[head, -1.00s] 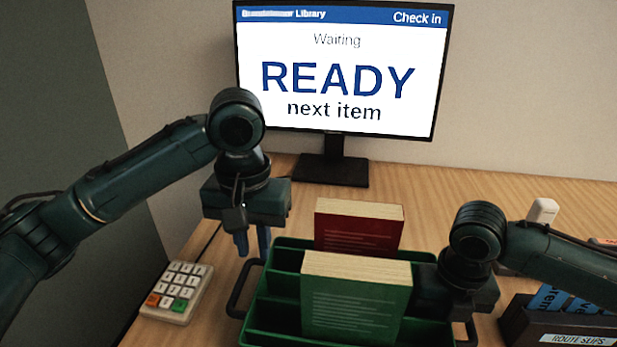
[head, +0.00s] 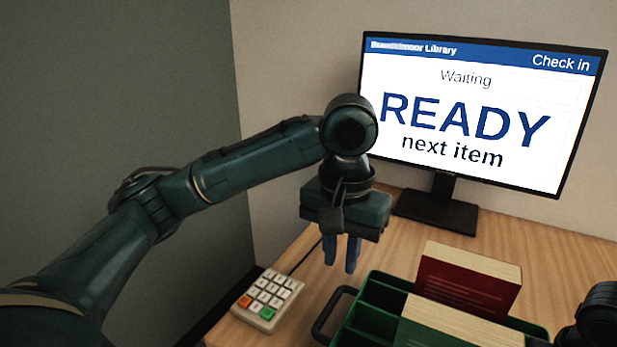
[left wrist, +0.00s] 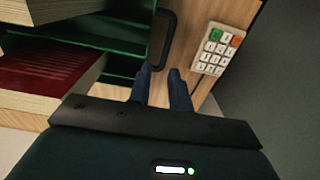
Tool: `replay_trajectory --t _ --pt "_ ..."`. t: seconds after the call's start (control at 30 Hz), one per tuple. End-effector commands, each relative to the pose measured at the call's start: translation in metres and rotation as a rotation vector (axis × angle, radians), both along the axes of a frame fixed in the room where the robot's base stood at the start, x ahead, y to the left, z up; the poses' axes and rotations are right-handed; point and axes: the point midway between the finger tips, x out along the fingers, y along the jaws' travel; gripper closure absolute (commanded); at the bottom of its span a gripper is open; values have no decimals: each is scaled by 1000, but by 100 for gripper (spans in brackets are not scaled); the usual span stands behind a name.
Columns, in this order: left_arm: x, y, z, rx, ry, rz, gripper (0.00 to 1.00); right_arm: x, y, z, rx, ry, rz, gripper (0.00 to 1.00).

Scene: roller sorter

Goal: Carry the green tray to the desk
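The green tray (head: 361,320) is at the lower right of the head view, on or just above the wooden desk (head: 552,245). A red book (head: 466,287) and a green book (head: 455,325) stand in it. Its dark left handle (head: 326,312) sticks out over the wood. My left gripper (head: 340,266) points down near that handle, empty. In the left wrist view its two blue fingers (left wrist: 160,70) are apart with wood between them, and the handle (left wrist: 168,40) lies just beyond, untouched. My right gripper is out of view; only a dark joint of that arm shows at the right edge.
A monitor (head: 478,120) showing "READY next item" stands behind the tray. A keypad (head: 268,300) lies on the desk left of the tray, close to the handle. A dark wall panel (head: 130,90) borders the desk's left side. Bare wood lies right of the monitor's foot.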

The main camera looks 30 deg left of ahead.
Motion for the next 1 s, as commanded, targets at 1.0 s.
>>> replay_trajectory --t 1.0 --pt "0 69 38 0 0 1 80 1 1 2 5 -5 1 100"
